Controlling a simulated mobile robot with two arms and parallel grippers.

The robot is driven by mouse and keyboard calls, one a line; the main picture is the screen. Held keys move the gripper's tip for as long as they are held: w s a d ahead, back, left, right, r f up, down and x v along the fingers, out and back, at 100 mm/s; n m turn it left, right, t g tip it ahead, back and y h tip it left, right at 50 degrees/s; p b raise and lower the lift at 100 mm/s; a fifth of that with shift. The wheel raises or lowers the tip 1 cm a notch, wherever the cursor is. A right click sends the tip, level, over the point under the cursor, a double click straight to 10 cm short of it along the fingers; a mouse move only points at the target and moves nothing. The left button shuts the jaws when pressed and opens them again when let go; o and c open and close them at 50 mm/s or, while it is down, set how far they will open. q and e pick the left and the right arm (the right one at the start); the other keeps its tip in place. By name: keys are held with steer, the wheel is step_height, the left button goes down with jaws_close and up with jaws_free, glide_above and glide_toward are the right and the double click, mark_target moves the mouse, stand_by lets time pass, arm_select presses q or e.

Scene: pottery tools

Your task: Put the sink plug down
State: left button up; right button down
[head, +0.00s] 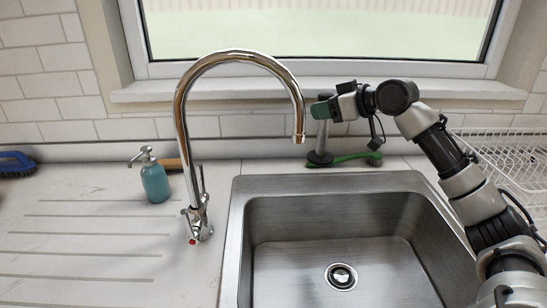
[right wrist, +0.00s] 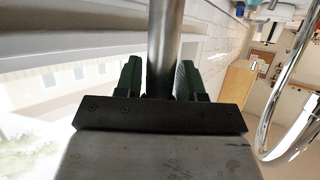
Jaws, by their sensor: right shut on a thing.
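My right gripper (head: 322,110) is behind the sink, to the right of the tap's spout. Its green fingers are shut on the upright metal stem of the sink plug (head: 320,157). The plug has a dark round base at the bottom of the stem, low over the counter strip behind the sink. I cannot tell whether the base touches the counter. In the right wrist view, the grey stem (right wrist: 161,45) stands between the two green fingers. My left gripper is not in view.
The steel sink (head: 285,216) is empty, with its drain (head: 341,277) showing. A green brush (head: 355,159) lies close to the plug's base. The chrome tap (head: 180,125) arches at left. A teal soap dispenser (head: 155,182) stands left, a wire rack (head: 515,165) right.

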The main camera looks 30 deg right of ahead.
steer(key=w+a+f+p, duration=0.2)
steer(key=w+a+f, duration=0.5)
steer(key=f, duration=0.3)
steer(key=shift+w, duration=0.15)
steer(key=shift+f, duration=0.1)
steer(key=c, duration=0.7)
jaws_free()
steer(key=shift+f, duration=0.1)
steer(key=shift+o, duration=0.2)
